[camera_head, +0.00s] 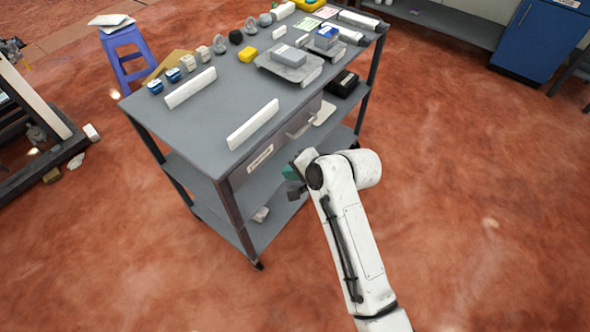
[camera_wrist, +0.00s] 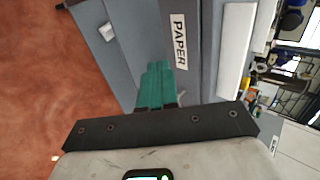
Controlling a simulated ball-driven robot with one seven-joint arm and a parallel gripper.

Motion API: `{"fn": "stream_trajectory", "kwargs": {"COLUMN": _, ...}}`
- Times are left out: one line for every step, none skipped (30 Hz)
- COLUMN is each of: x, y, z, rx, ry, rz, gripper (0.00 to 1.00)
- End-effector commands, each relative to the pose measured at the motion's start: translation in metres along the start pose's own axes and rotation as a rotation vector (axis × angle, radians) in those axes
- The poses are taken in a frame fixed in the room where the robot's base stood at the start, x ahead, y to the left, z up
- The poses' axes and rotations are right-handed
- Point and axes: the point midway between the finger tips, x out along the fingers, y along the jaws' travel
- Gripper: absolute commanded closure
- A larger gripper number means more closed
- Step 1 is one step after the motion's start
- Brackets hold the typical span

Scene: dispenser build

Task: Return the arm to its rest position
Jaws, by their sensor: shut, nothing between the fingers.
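My white arm reaches up from the bottom of the head view toward the front of a grey cart (camera_head: 190,127). My gripper (camera_head: 291,174) is at the cart's front side, below the tabletop, partly hidden behind my own wrist. In the wrist view its green fingers (camera_wrist: 158,78) are together, with nothing between them. They point toward the cart front, beside a label reading PAPER (camera_wrist: 179,41). I cannot tell whether they touch the cart.
The cart's drawer handle (camera_head: 304,126) is right of the label. White bars, a scale-like device (camera_head: 290,62) and small blocks stand on top. A purple stool (camera_head: 124,50) stands behind left, a blue cabinet (camera_head: 535,45) back right. The floor (camera_head: 490,210) right of the cart is clear.

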Motion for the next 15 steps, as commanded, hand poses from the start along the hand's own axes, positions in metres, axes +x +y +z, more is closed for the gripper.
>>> {"fn": "stream_trajectory", "kwargs": {"x": -0.005, "y": 0.0, "z": 0.0, "rx": 0.001, "ry": 0.001, "rz": -0.001, "gripper": 1.0}}
{"fn": "stream_trajectory", "kwargs": {"x": -0.008, "y": 0.0, "z": 0.0, "rx": 0.0, "ry": 0.001, "rz": -0.002, "gripper": 1.0}}
{"fn": "stream_trajectory", "kwargs": {"x": -0.01, "y": 0.0, "z": 0.0, "rx": 0.001, "ry": 0.001, "rz": -0.001, "gripper": 1.0}}
{"fn": "stream_trajectory", "kwargs": {"x": -0.011, "y": 0.0, "z": 0.0, "rx": 0.001, "ry": 0.0, "rz": 0.0, "gripper": 1.0}}
{"fn": "stream_trajectory", "kwargs": {"x": -0.012, "y": 0.0, "z": 0.0, "rx": 0.001, "ry": 0.0, "rz": 0.0, "gripper": 1.0}}
{"fn": "stream_trajectory", "kwargs": {"x": -0.013, "y": 0.0, "z": 0.0, "rx": 0.001, "ry": 0.0, "rz": 0.0, "gripper": 1.0}}
{"fn": "stream_trajectory", "kwargs": {"x": -0.014, "y": 0.0, "z": 0.0, "rx": 0.001, "ry": 0.0, "rz": 0.0, "gripper": 1.0}}
{"fn": "stream_trajectory", "kwargs": {"x": -0.014, "y": 0.0, "z": 0.0, "rx": 0.001, "ry": 0.0, "rz": 0.0, "gripper": 1.0}}
{"fn": "stream_trajectory", "kwargs": {"x": -0.014, "y": 0.0, "z": 0.0, "rx": 0.0, "ry": 0.0, "rz": 0.0, "gripper": 1.0}}
{"fn": "stream_trajectory", "kwargs": {"x": -0.014, "y": 0.0, "z": 0.0, "rx": 0.001, "ry": 0.0, "rz": 0.0, "gripper": 1.0}}
{"fn": "stream_trajectory", "kwargs": {"x": -0.014, "y": 0.0, "z": 0.0, "rx": 0.0, "ry": 0.0, "rz": 0.0, "gripper": 1.0}}
{"fn": "stream_trajectory", "kwargs": {"x": -0.014, "y": 0.0, "z": 0.0, "rx": 0.0, "ry": 0.0, "rz": 0.0, "gripper": 1.0}}
{"fn": "stream_trajectory", "kwargs": {"x": -0.014, "y": 0.001, "z": 0.0, "rx": 0.0, "ry": 0.0, "rz": 0.001, "gripper": 1.0}}
{"fn": "stream_trajectory", "kwargs": {"x": -0.015, "y": 0.003, "z": 0.0, "rx": -0.003, "ry": 0.001, "rz": 0.004, "gripper": 1.0}}
{"fn": "stream_trajectory", "kwargs": {"x": -0.016, "y": 0.008, "z": 0.0, "rx": -0.01, "ry": 0.004, "rz": 0.011, "gripper": 1.0}}
